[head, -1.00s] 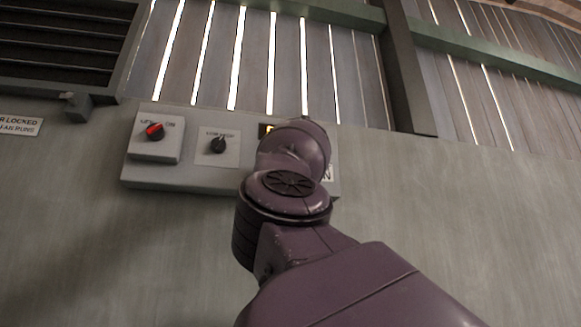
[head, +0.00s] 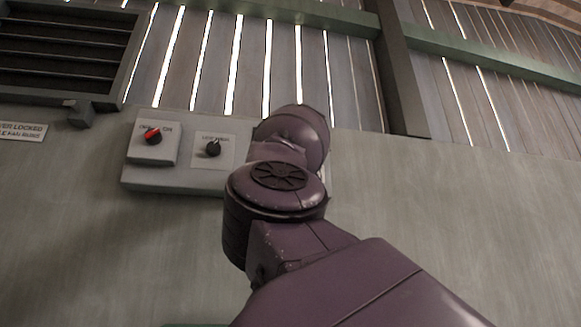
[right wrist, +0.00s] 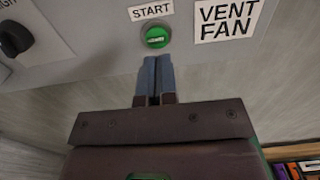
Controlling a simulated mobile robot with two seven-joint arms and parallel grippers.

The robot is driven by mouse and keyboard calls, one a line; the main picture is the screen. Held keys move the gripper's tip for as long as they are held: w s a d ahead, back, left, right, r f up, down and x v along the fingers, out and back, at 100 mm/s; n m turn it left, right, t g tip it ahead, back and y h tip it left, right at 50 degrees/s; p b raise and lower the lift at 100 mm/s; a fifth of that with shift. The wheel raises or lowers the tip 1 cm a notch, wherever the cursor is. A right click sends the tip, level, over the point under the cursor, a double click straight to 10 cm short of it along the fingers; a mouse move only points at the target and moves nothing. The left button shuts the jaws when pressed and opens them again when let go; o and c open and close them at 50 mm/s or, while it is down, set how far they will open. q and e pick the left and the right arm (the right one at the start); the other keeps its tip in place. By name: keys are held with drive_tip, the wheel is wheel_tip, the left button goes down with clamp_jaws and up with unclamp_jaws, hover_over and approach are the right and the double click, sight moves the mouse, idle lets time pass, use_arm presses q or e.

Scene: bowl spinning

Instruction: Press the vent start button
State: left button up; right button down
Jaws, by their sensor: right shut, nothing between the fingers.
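The green start button (right wrist: 156,38) sits on the grey control panel under a "START" label, beside a "VENT FAN" label, in the right wrist view. My right gripper (right wrist: 157,60) is shut and empty, its blue-grey fingertips just below the button in that view. I cannot tell whether they touch it. In the head view my right arm covers the right part of the panel (head: 190,178), hiding the button and the gripper. My left gripper is not in view.
The panel also carries a red-marked OFF/ON switch (head: 153,136) and a black knob (head: 213,149). A louvred vent (head: 65,45) is at upper left, with a lock sign (head: 22,131) below. The wall right of my arm is bare.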

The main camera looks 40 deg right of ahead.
use_arm(q)
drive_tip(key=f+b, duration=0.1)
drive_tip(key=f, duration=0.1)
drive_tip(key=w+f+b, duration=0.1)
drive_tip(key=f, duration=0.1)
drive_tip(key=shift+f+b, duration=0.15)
drive_tip(key=shift+b, duration=0.2)
use_arm(e)
drive_tip(key=v, duration=0.7)
drive_tip(key=shift+a+f, duration=0.15)
drive_tip(key=shift+a, duration=0.3)
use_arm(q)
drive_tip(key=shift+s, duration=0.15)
use_arm(e)
drive_tip(key=shift+w, duration=0.1)
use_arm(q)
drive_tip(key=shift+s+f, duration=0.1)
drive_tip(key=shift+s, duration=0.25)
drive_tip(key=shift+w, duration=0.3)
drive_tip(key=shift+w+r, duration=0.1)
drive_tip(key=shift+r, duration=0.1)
